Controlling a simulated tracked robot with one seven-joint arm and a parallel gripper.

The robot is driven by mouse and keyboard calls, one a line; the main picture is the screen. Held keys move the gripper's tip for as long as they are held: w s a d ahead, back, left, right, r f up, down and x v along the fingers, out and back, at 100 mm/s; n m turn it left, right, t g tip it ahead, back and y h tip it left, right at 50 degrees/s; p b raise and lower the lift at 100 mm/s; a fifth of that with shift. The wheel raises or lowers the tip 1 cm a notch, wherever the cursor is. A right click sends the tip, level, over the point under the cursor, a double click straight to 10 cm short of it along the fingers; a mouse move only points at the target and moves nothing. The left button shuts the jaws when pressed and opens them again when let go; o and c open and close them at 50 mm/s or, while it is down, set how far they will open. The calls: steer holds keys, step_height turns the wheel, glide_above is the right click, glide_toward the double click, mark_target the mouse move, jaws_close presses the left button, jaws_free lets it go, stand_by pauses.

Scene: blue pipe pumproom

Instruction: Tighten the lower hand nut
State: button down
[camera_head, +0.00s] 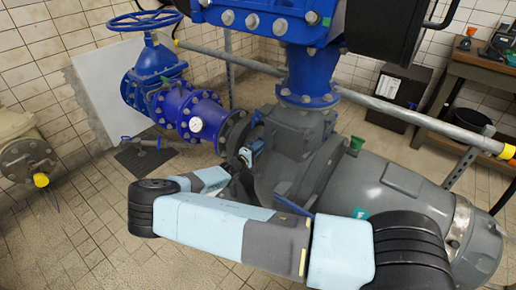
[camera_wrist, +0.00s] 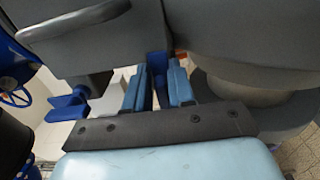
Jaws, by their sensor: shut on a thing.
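My gripper (camera_wrist: 159,88) shows in the wrist view with its two blue fingers close together, shut on a dark blue piece (camera_wrist: 157,63) that appears to be the lower hand nut. The nut's ends and thread are hidden by the fingers and the grey housing. In the head view my gripper (camera_head: 248,153) is against the left side of the grey pump casing (camera_head: 290,165), below the blue pipe neck. The nut itself cannot be made out there.
The blue pipe (camera_head: 195,110) with a gauge runs left of my gripper to a valve with a handwheel (camera_head: 144,20). A grey rail (camera_head: 400,108) crosses behind the pump. A blue lever-like part (camera_wrist: 68,105) is at the wrist view's left. Tiled floor is open at lower left.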

steer(key=shift+s+d+f, duration=0.2)
steer(key=shift+f, duration=0.1)
steer(key=c, duration=1.3)
jaws_free()
steer(key=shift+o, duration=0.7)
steer(key=shift+w+a+r, duration=0.1)
steer(key=v, duration=1.3)
steer(key=shift+s+a, duration=0.2)
steer(key=shift+s, duration=0.05)
